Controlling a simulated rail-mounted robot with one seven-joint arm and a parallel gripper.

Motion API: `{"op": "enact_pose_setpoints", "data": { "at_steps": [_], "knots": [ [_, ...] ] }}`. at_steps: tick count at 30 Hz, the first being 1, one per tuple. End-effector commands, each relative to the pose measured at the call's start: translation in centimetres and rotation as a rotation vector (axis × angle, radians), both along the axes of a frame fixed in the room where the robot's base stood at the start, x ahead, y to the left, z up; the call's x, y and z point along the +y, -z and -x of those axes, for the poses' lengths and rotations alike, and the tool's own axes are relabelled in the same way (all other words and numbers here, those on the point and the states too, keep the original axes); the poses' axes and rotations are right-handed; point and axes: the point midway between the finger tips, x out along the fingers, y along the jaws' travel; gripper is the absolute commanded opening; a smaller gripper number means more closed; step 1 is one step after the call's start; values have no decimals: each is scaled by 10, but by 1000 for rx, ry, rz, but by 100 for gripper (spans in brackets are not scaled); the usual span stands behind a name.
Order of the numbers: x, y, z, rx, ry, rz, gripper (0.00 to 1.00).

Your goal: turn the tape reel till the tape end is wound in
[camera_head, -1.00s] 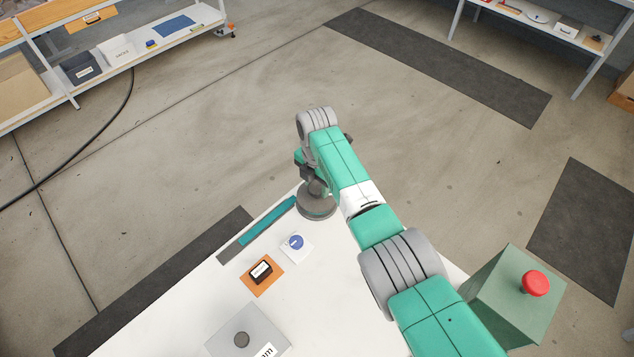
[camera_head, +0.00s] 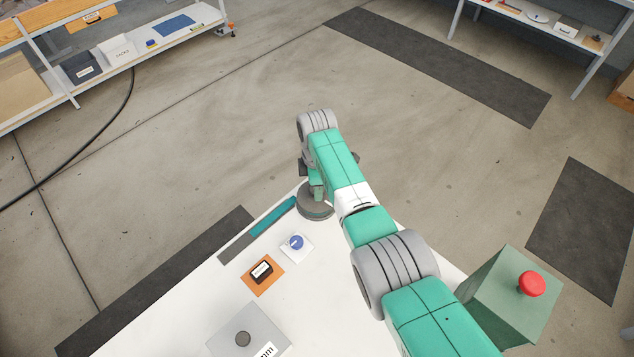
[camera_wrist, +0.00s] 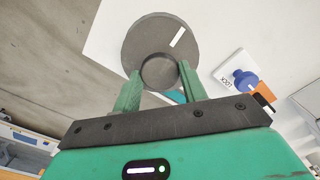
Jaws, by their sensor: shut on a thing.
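The tape reel is a dark grey disc (camera_wrist: 143,42) with a raised round hub (camera_wrist: 160,70) and a white mark (camera_wrist: 177,37). In the head view the reel (camera_head: 316,211) sits at the far corner of the white table, partly hidden by my arm. My gripper (camera_wrist: 160,77) is shut on the hub, one green finger on each side. The teal tape (camera_head: 271,220) lies along a grey strip (camera_head: 232,251) on the table's left edge, running toward the reel. Its free end lies partway along the strip. A little teal also shows below the hub in the wrist view (camera_wrist: 174,97).
A white card with a blue knob (camera_head: 296,242), an orange plate with a black part (camera_head: 262,271) and a grey box (camera_head: 247,333) stand left of my arm. A green box with a red button (camera_head: 531,284) is at right.

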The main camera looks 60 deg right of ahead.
Motion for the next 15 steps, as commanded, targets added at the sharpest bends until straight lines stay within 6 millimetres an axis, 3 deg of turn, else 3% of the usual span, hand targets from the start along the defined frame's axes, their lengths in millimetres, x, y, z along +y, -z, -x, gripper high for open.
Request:
{"op": "enact_pose_setpoints", "data": {
  "at_steps": [15],
  "knots": [
    [0,0,0,-1,489,-1,19]
  ]
}}
